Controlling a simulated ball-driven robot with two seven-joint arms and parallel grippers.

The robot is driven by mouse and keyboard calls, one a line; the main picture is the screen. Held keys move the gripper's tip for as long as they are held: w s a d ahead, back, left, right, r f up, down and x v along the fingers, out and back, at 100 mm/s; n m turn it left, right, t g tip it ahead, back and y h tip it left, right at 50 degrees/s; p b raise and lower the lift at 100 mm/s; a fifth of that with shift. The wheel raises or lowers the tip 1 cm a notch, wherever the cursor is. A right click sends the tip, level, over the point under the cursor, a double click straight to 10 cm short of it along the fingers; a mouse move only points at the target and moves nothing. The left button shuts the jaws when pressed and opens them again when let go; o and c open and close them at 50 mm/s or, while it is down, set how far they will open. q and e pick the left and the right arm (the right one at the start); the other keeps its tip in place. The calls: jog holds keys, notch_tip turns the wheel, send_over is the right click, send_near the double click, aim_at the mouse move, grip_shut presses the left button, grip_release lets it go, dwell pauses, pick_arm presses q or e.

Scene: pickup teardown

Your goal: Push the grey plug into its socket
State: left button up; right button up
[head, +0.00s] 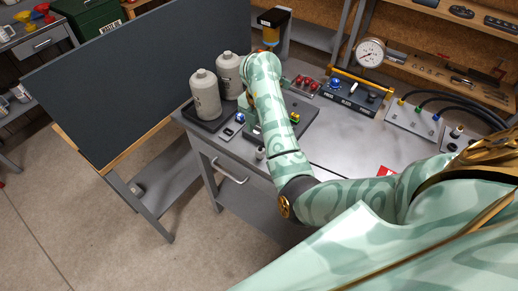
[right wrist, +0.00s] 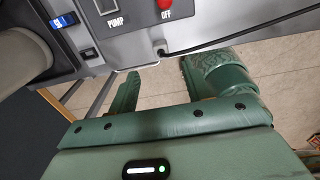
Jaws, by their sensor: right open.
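A small grey plug (right wrist: 160,47) with a black cable sits at the panel's edge, below the OFF label in the right wrist view. A small pale piece (head: 261,152) at the bench's front edge in the head view may be the same plug. My right gripper (right wrist: 160,68) is open, with its two green fingers apart and nothing between them. The plug appears between and beyond the fingertips, apart from them. In the head view my right forearm hides most of the gripper. I cannot make out the socket for certain. My left gripper is not in view.
A panel marked PUMP (right wrist: 117,22) has a red switch (right wrist: 165,4) and a blue part (right wrist: 63,21) beside it. Two grey bottles (head: 205,95) stand left of my forearm. A dark board (head: 130,80) stands further left. The bench's middle (head: 345,140) is clear.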

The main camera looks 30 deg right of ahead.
aim_at(260, 148)
notch_tip(260, 148, down, 9)
jog(key=b, duration=0.4)
jog(key=shift+s, duration=0.1)
jog(key=shift+f, duration=0.5)
grip_shut()
jog(key=shift+r, duration=0.1)
